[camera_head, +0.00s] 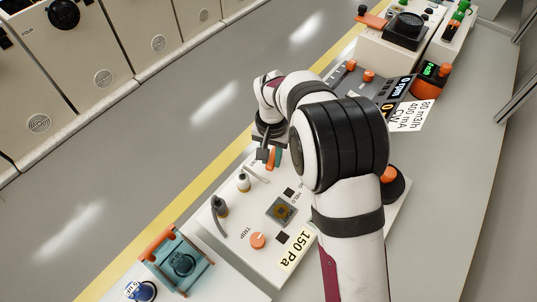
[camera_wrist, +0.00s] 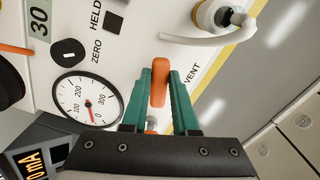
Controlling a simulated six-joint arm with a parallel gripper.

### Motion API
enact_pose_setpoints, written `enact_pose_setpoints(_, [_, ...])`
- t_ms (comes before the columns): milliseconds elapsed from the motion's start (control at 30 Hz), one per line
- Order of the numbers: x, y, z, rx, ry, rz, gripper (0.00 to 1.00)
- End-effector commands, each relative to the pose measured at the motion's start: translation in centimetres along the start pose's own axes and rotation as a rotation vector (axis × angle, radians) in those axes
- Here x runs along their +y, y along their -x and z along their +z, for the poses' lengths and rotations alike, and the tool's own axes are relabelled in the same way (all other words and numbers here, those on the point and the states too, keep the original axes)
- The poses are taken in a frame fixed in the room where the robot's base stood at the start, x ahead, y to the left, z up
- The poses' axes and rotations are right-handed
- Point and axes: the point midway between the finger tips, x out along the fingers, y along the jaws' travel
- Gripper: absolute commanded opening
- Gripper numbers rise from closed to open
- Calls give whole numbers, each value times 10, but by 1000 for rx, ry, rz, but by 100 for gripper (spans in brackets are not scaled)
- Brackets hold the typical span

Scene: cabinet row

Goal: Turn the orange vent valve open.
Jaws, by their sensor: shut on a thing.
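The orange vent valve (camera_wrist: 159,84) has a narrow upright handle and stands on the white panel, left of the word VENT in the wrist view. My gripper (camera_wrist: 160,75) has green fingers on both sides of the handle and is shut on it. In the head view, my gripper (camera_head: 269,158) is at the valve near the panel's floor-side edge, and my arm hides part of that area. The valve's base is partly hidden by the gripper body.
A round gauge (camera_wrist: 88,101) sits left of the gripper, with the ZERO knob (camera_wrist: 68,52) above it. A white lever handle (camera_wrist: 215,37) is close by at upper right. An orange TRIP knob (camera_head: 258,240) and a 150 Pa label (camera_head: 295,250) are on the panel.

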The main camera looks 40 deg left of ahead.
Motion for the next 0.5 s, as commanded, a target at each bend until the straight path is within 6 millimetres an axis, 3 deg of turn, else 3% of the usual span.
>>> enact_pose_setpoints(500, [17, 0, -4, 0, 485, -1, 0])
